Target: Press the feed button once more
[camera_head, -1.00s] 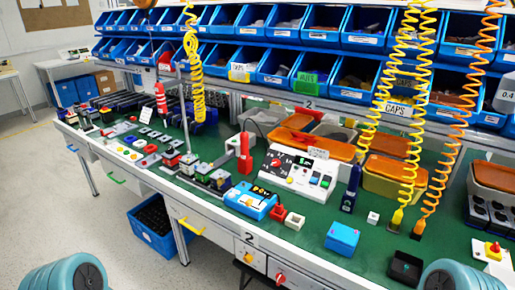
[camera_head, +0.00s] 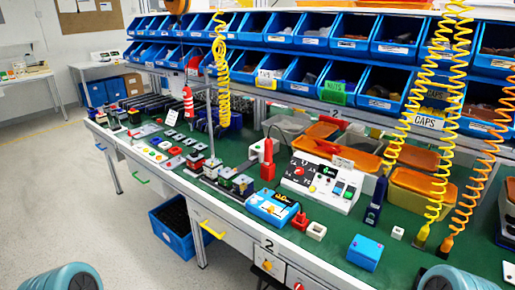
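Several push buttons are in view, and I cannot read which is the feed button. A yellow button (camera_head: 267,265) and a red one (camera_head: 298,286) sit on the bench front. Rounded teal parts of my arms show at the bottom left and right. Neither gripper is visible, and nothing of mine touches a button.
Coiled yellow (camera_head: 440,120) and orange hoses hang at the right. Blue bins line the back. The floor at left is open.

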